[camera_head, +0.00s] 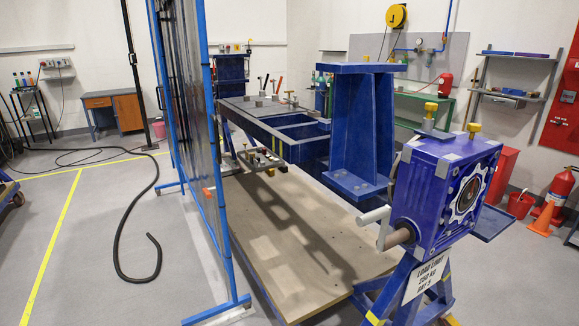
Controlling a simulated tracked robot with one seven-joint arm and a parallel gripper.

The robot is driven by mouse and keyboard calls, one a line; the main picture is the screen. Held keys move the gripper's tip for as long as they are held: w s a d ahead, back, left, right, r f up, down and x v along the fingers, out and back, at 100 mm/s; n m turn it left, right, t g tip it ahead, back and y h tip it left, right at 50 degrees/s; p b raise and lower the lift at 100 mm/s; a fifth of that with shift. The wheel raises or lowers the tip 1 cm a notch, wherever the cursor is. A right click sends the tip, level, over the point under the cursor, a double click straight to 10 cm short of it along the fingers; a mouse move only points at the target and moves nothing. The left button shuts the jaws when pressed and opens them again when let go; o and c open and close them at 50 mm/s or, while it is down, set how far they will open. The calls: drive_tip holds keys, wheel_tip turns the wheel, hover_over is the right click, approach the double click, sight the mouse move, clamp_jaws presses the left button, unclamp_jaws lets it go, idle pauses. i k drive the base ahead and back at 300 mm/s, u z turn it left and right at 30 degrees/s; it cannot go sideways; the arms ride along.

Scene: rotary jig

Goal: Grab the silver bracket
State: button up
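I cannot clearly pick out a silver bracket. A large dark blue bracket (362,120) with a flat top plate and a foot plate stands upright near the middle, joined to the jig. A silver-grey crank handle (376,218) sticks out from the left side of the blue gearbox (432,200) at the right. The gearbox also has small silver-grey corner pieces. The jig's blue frame (302,137) has a grey top plate with clamps and red-handled levers at its far end. My gripper is not in this view.
A tall blue-framed screen (190,110) stands left of the jig. A wooden platform (290,245) lies under it. A black hose (122,240) lies on the floor at left. A fire extinguisher (560,187) and orange cone stand at right. The left floor is mostly open.

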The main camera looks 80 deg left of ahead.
sight(262, 164)
drive_tip(key=u, duration=0.2)
drive_tip(key=i, duration=2.2)
drive_tip(key=u, duration=0.3)
drive_tip(key=i, duration=1.1)
drive_tip(key=u, duration=0.3)
drive_tip(key=i, duration=1.15)
drive_tip(key=u, duration=0.25)
drive_tip(key=i, duration=1.15)
drive_tip(key=u, duration=0.45)
drive_tip(key=i, duration=1.25)
drive_tip(key=u, duration=0.65)
drive_tip(key=i, duration=1.4)
drive_tip(key=u, duration=1)
drive_tip(key=i, duration=1.15)
drive_tip(key=u, duration=0.55)
